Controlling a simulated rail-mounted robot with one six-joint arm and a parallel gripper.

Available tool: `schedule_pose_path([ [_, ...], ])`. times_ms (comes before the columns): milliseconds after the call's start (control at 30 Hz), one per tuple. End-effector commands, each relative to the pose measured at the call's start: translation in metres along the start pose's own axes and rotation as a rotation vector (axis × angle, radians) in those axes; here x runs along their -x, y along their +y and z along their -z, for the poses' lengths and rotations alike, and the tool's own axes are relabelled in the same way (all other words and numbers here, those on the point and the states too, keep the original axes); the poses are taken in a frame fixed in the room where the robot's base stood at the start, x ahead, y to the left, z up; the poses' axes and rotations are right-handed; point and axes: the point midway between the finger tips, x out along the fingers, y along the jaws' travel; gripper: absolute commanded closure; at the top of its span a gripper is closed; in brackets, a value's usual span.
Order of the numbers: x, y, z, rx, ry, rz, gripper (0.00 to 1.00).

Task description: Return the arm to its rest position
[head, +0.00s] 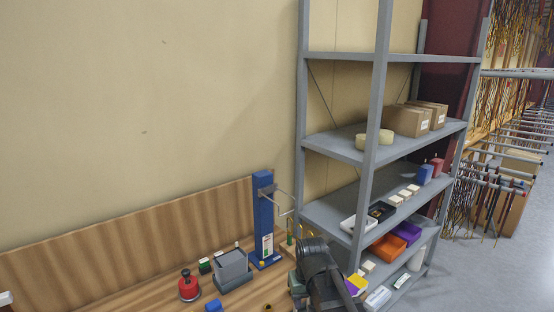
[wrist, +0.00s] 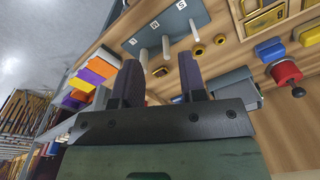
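My gripper (wrist: 160,70) is seen from behind in the wrist view. Its two dark fingers stand well apart with nothing held between them. Beyond the fingertips lie the wooden bench top and a grey plate with several pegs (wrist: 167,46). In the head view a dark part of my arm (head: 318,272) is at the bottom, right of the blue stand and in front of the rack's lower left side. The fingers cannot be made out in the head view.
A grey metal rack (head: 344,148) with boxes and bins stands at the right. The wooden bench holds a blue stand (head: 263,215), a grey box (head: 232,266) and a red round object (head: 188,286). The space above the bench at the left is clear.

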Motion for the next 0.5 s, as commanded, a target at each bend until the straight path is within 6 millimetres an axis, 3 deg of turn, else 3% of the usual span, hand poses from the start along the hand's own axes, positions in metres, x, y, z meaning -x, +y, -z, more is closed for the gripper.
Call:
schedule_pose_path([
  [33, -0.019, 0.018, -0.053, -0.051, -0.02, -0.009, 0.62],
  [100, -0.029, 0.038, -0.098, -0.112, -0.043, -0.022, 0.62],
  [200, -0.041, 0.059, -0.136, -0.169, -0.049, -0.03, 0.62],
  [333, -0.047, 0.077, -0.139, -0.211, -0.048, -0.031, 0.62],
  [500, -0.043, 0.077, -0.138, -0.21, -0.047, -0.03, 0.62],
])
